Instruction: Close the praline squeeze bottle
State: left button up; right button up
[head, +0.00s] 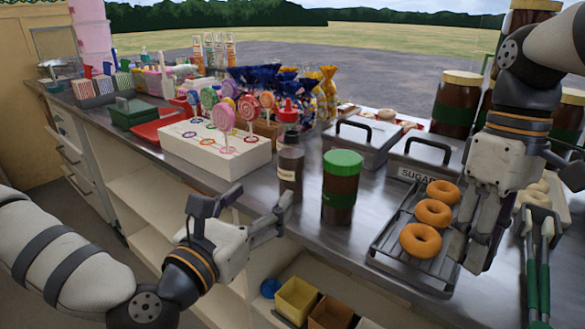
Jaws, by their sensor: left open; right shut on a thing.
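A brown cylindrical container (291,182) with a pale label stands upright near the counter's front edge. My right gripper (474,257) points down at the right side of the doughnut rack. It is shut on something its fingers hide.
A brown jar with a green lid (342,165) stands right of the brown container. The rack (385,248) holds ring doughnuts. Green-handled tongs (543,270) lie at right. A white lollipop stand (190,152) and lidded metal bins (352,150) crowd the counter behind.

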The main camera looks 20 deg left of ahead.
aim_at(285, 174)
pick_arm(q)
jog(key=w, duration=0.4)
jog(key=w+d, duration=0.1)
jog(key=w, duration=0.1)
jog(key=shift+w, duration=0.2)
pick_arm(e)
jog(key=shift+w+r, duration=0.1)
jog(key=shift+r, duration=0.2)
pick_arm(q)
jog(key=shift+w+r, duration=0.1)
jog(key=shift+w, duration=0.2)
pick_arm(e)
jog(key=shift+r, duration=0.15)
pick_arm(q)
jog(key=w, duration=0.2)
jog(key=w+d, duration=0.1)
jog(key=w, duration=0.1)
jog(key=shift+w+p, duration=0.25)
jog(key=shift+p, duration=0.05)
pick_arm(e)
jog(key=shift+r, duration=0.25)
pick_arm(q)
jog(key=shift+r, duration=0.1)
jog(key=c, duration=0.9)
